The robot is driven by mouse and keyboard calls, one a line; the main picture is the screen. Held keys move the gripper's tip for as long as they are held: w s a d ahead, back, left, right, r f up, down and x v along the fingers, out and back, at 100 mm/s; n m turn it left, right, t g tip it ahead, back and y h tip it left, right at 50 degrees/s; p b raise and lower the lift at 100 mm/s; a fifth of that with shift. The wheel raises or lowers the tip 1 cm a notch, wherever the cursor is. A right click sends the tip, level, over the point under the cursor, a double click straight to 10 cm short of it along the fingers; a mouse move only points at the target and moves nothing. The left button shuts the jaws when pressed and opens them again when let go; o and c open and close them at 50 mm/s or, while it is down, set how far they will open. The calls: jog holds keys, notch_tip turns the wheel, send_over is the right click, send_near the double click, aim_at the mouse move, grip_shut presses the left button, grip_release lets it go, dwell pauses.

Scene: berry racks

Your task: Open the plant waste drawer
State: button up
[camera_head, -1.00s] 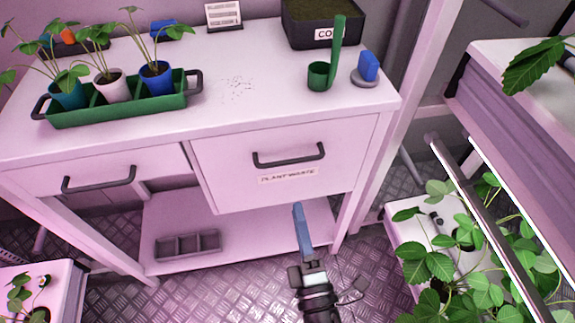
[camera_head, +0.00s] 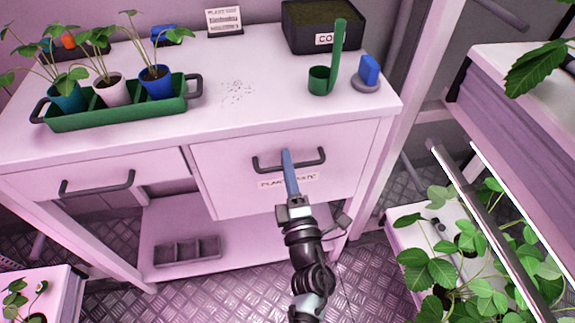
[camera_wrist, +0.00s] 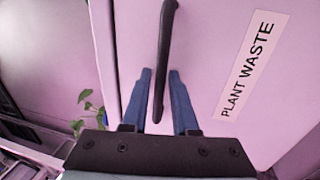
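The plant waste drawer (camera_head: 230,190) is the right drawer of the pink bench, and its front looks flush with the bench. Its label reads PLANT WASTE in the wrist view (camera_wrist: 247,65). Its dark bar handle (camera_head: 313,160) runs across the upper front; in the wrist view the handle (camera_wrist: 165,50) runs up the picture. My gripper (camera_head: 287,155) is in front of the handle's middle. In the wrist view my gripper (camera_wrist: 160,75) has two blue fingers apart, one on each side of the handle, with gaps visible. Whether either finger touches it is not clear.
A second drawer handle (camera_head: 97,184) is at left. On the benchtop are a green planter (camera_head: 120,115) with potted seedlings, a green scoop (camera_head: 322,78) and a black compost box (camera_head: 325,25). A plant rack (camera_head: 500,150) stands close at right. A grey tray (camera_head: 187,250) sits on the lower shelf.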

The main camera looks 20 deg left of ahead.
grip_shut()
dwell(1.3)
